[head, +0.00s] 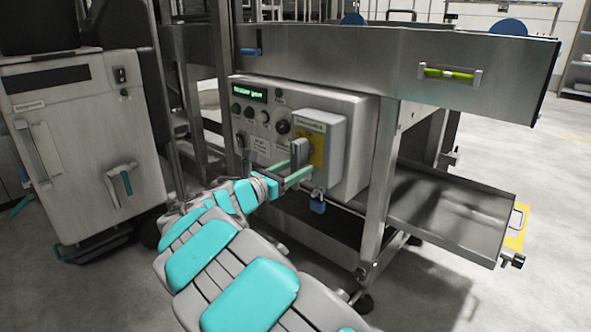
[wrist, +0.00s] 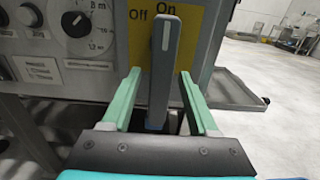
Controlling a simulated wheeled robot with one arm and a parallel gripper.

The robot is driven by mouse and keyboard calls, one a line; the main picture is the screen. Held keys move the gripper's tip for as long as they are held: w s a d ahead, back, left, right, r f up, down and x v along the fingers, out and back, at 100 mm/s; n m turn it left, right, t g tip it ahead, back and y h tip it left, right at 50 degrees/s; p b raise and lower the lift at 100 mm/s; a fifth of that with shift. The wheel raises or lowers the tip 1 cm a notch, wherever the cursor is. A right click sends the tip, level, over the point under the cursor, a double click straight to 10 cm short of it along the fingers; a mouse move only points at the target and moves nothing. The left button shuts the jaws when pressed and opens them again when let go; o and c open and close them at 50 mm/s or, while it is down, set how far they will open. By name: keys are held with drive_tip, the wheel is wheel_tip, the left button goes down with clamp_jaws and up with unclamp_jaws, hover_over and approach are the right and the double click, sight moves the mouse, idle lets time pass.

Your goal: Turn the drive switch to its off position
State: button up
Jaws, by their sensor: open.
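The drive switch is a dark grey lever (wrist: 165,60) with a white line, in front of a yellow plate (wrist: 193,30) marked Off and On. The lever stands upright, its line pointing up at On; Off is to the left. In the head view the yellow plate (head: 317,146) shows on the front of a grey switch box (head: 331,128). My gripper (wrist: 159,74) is open, its green fingers on either side of the lever's lower part, with visible gaps. In the head view my gripper (head: 303,163) is at the switch, partly covering it.
A control panel (head: 262,150) with a green display, knobs and a dial (wrist: 76,22) lies left of the switch. A blue padlock (head: 317,203) hangs below the box. A metal frame leg (head: 380,190) and a low tray (head: 450,215) stand to the right.

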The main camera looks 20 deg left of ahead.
clamp_jaws()
idle(0.4)
idle(1.0)
